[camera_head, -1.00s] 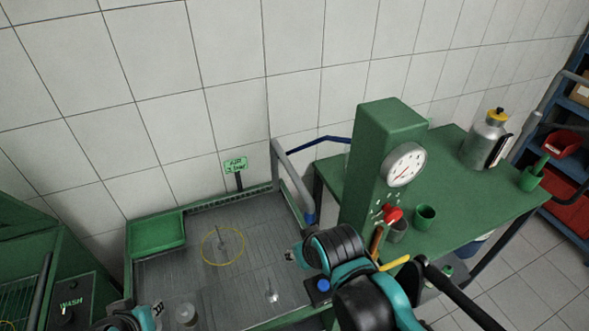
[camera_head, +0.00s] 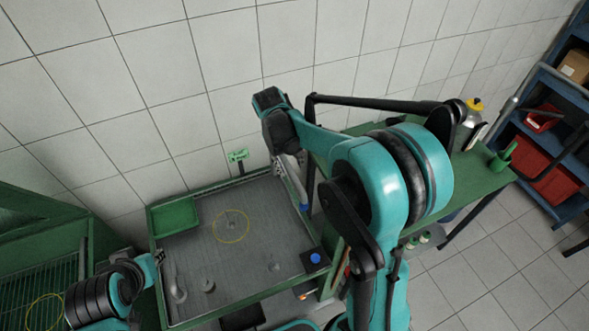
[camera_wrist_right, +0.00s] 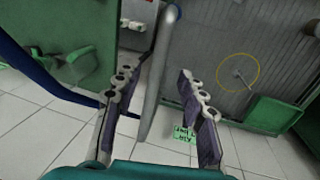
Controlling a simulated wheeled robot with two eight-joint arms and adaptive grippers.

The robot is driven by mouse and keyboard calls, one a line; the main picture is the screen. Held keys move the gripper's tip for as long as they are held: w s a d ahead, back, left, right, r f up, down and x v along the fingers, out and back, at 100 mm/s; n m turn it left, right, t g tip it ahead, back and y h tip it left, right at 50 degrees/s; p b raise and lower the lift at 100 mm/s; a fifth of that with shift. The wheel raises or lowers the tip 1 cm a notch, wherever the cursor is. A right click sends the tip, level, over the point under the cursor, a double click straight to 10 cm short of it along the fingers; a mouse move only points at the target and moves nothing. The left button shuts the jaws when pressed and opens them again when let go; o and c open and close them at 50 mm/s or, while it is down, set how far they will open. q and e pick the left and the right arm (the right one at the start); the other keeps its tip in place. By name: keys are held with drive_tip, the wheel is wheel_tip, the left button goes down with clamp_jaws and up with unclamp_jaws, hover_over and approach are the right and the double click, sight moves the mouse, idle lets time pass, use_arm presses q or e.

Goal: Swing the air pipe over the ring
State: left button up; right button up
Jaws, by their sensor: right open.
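The air pipe (camera_wrist_right: 157,75) is a grey tube in the right wrist view, running between the two fingers of my open right gripper (camera_wrist_right: 158,100). I see clear gaps beside it, and no grip on it. In the head view the right gripper (camera_head: 288,168) points down over the tray's back right corner, and my arm hides most of the pipe; its blue end (camera_head: 304,207) shows. A thin yellow ring (camera_head: 232,243) lies flat on the grey tray floor around a small pin; it also shows in the right wrist view (camera_wrist_right: 218,72). My left gripper (camera_head: 160,257) is at the tray's left edge, its jaws unclear.
The green-rimmed tray (camera_head: 200,255) holds a green bin (camera_head: 174,216) and several small parts. A green sign (camera_head: 238,156) stands behind it. A green bench (camera_head: 480,182) with a metal canister (camera_head: 470,118) is at the right. A blue bar (camera_wrist_right: 45,80) crosses near my right gripper.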

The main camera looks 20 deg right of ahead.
sight(295, 180)
drive_tip(key=f, duration=0.2)
drive_tip(key=d+f, duration=0.1)
drive_tip(key=f, duration=0.4)
drive_tip(key=shift+d+f, duration=0.3)
drive_tip(key=shift+f, duration=0.05)
clamp_jaws()
